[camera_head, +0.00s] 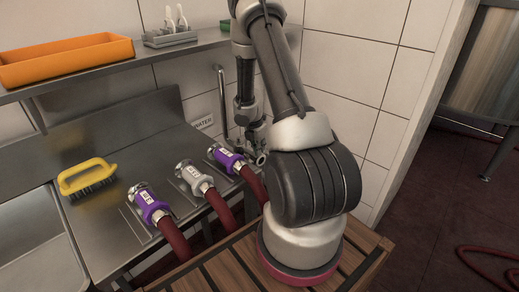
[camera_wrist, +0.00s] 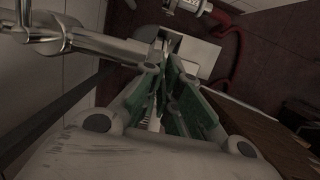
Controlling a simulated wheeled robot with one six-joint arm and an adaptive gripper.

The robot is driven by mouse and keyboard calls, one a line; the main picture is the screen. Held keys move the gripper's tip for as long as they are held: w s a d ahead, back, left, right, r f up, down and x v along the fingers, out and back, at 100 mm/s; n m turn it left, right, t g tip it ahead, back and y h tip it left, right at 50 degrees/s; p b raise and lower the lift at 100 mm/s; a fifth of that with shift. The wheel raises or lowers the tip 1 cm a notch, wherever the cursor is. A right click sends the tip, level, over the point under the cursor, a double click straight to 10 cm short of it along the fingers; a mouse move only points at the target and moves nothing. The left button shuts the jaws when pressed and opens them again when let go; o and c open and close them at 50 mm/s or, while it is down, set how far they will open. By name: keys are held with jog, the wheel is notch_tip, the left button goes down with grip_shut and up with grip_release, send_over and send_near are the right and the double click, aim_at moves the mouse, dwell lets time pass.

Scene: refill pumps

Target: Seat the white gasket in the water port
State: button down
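My gripper (camera_wrist: 166,72) shows in the wrist view, its green-padded fingers close together with a narrow dark gap. In the head view my gripper (camera_head: 252,146) is small and dark, hanging by the wall close to a metal pipe end (camera_head: 261,159). A metal pipe (camera_wrist: 95,46) with a round fitting runs across the upper left of the wrist view, beyond the fingertips. A WATER label (camera_head: 203,122) is on the wall left of my gripper. I cannot make out the white gasket for certain. A small pale patch shows between the fingers, but I cannot tell what it is.
Purple couplings (camera_head: 148,203) (camera_head: 226,158) and a grey coupling (camera_head: 194,178) with red hoses lie along the steel counter (camera_head: 105,225). A yellow brush (camera_head: 87,178) lies at left. An orange tray (camera_head: 66,60) sits on the shelf. A wooden slatted surface (camera_head: 205,279) is in front.

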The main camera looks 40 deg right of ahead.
jog(key=c, duration=1.6)
grip_release()
jog(key=shift+o, duration=0.2)
jog(key=shift+w+r, duration=0.1)
jog(key=shift+r, duration=0.45)
notch_tip(320, 180, up, 11)
jog(key=a, duration=0.2)
jog(key=shift+s+a+f, duration=0.2)
jog(key=shift+s, duration=0.05)
